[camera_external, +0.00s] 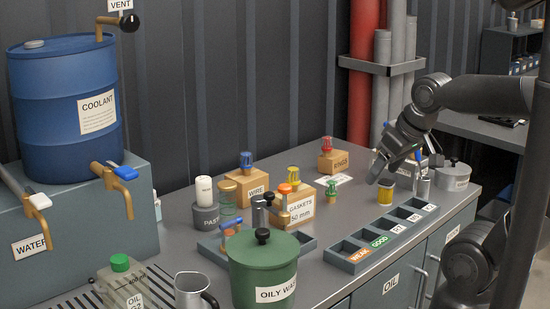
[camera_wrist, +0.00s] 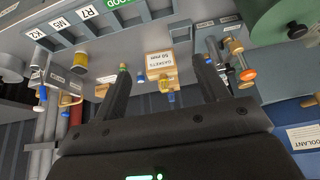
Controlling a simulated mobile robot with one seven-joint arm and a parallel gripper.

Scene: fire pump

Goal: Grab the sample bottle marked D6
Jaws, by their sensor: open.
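No marking D6 is readable in either view, so I cannot tell which item is that sample bottle. A clear bottle with a green cap (camera_external: 120,284) stands at the front left, its label reading OIL and a second, unclear line. A small yellow container (camera_external: 385,192) stands on the counter below my gripper; a yellow item also shows in the wrist view (camera_wrist: 36,76). My gripper (camera_external: 396,170) is open and empty above the counter's right part. In the wrist view its fingers (camera_wrist: 163,68) spread apart, with the gaskets block (camera_wrist: 158,62) seen beyond between them.
A row of labelled compartments (camera_external: 347,263) lines the counter's front edge. A green oily waste pot (camera_external: 262,272), metal mug (camera_external: 195,291) and several capped items on blocks crowd the left and middle. Red and grey pipes (camera_external: 364,75) rise behind. A blue coolant drum (camera_external: 62,110) stands left.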

